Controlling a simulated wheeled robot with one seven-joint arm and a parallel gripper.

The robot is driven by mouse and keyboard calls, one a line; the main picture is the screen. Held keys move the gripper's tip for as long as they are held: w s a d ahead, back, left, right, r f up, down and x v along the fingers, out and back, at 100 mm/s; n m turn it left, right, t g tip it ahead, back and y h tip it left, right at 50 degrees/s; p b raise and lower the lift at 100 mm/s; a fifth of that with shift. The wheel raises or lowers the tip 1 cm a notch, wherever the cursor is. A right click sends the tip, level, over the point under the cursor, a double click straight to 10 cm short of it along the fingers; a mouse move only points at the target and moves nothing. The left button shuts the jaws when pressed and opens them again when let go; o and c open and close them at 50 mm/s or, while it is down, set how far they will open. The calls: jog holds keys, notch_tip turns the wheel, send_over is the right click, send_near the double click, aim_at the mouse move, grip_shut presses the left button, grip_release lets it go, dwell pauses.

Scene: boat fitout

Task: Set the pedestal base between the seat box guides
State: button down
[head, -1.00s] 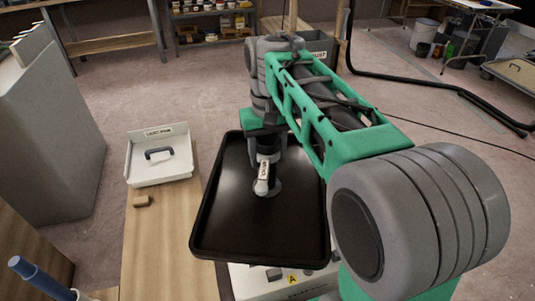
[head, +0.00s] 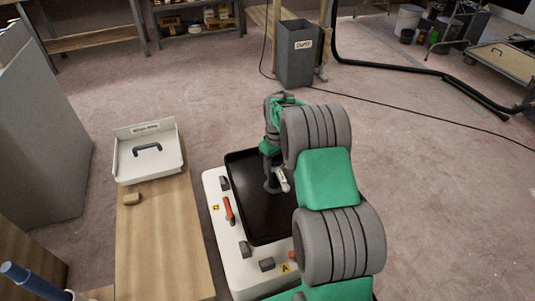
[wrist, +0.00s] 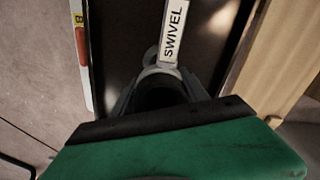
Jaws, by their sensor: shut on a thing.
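My gripper (head: 271,178) points down over the black tray (head: 250,225) and is shut on a grey pedestal base (wrist: 150,56) with a white SWIVEL label (wrist: 174,32). In the head view the label shows as a small pale strip (head: 283,181) to the right of the gripper. The base's round grey flange shows low over the tray in the head view. I cannot tell whether it touches the tray floor. In the wrist view the fingers hide much of the base. I cannot make out the seat box guides in either view.
The tray sits on a white deck (head: 216,188) with a red lever (head: 229,209) and dark blocks.

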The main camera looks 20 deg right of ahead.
aim_at(276, 185)
jog(key=shift+w+d+f, duration=0.15)
jog(key=shift+d+f, duration=0.1)
jog(key=shift+f, duration=0.25)
jog(key=shift+w+d+f, duration=0.1)
jog(key=shift+d+f, duration=0.15)
jog(key=shift+f, duration=0.25)
jog(key=shift+f+b, duration=2.95)
jog(key=shift+f, duration=1.8)
jog(key=c, duration=0.9)
grip_release()
jog(key=o, duration=0.4)
jog(key=shift+s+a+f, duration=0.1)
jog(key=shift+s+f, duration=0.15)
jog(key=shift+f, duration=0.1)
notch_tip(276, 185, up, 8)
jog(key=shift+r+p, duration=0.1)
jog(key=shift+p, duration=1)
